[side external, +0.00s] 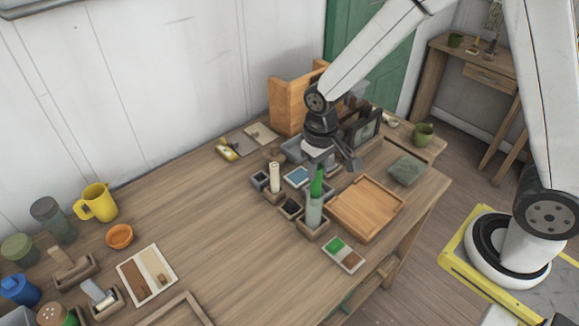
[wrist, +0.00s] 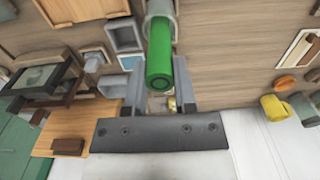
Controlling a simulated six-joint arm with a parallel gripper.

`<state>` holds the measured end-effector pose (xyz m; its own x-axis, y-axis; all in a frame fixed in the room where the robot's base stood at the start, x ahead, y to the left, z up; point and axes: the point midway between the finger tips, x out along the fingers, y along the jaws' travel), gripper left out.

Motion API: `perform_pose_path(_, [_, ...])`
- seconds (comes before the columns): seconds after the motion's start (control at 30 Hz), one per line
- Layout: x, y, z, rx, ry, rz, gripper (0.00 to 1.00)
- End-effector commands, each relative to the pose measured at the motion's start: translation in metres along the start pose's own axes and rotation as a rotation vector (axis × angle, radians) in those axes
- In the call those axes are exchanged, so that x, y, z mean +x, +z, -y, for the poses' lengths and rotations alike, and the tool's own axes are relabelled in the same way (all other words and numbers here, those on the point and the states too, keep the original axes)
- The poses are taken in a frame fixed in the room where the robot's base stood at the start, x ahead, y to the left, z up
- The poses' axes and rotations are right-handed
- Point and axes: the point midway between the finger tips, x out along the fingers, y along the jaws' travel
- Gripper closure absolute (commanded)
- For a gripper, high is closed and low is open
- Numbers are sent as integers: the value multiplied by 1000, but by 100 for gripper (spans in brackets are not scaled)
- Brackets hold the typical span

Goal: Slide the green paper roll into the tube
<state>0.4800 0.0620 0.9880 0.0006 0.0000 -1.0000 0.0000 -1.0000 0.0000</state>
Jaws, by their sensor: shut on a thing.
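The green paper roll (side external: 317,183) stands upright, in line with the pale grey-green tube (side external: 314,213) below it. The tube stands in a small wooden holder (side external: 325,231). The roll's lower end meets the tube's mouth; how deep it sits inside I cannot tell. My gripper (side external: 322,168) is above the tube, shut on the roll's upper part. In the wrist view the roll (wrist: 160,50) lies between the two fingers of my gripper (wrist: 159,66), its round end facing the camera. The tube (wrist: 160,8) shows beyond it at the top edge.
A wooden tray (side external: 367,207) lies right of the tube. Small boxes (side external: 262,181) and a pale upright roll (side external: 274,177) stand to its left. The table's middle left is clear.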

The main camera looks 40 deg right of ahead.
Motion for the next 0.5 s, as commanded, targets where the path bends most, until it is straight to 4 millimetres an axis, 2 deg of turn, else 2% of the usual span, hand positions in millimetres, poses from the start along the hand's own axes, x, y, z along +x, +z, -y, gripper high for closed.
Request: perform_pose_path(0.5, [8,0,0,0,0,0,100])
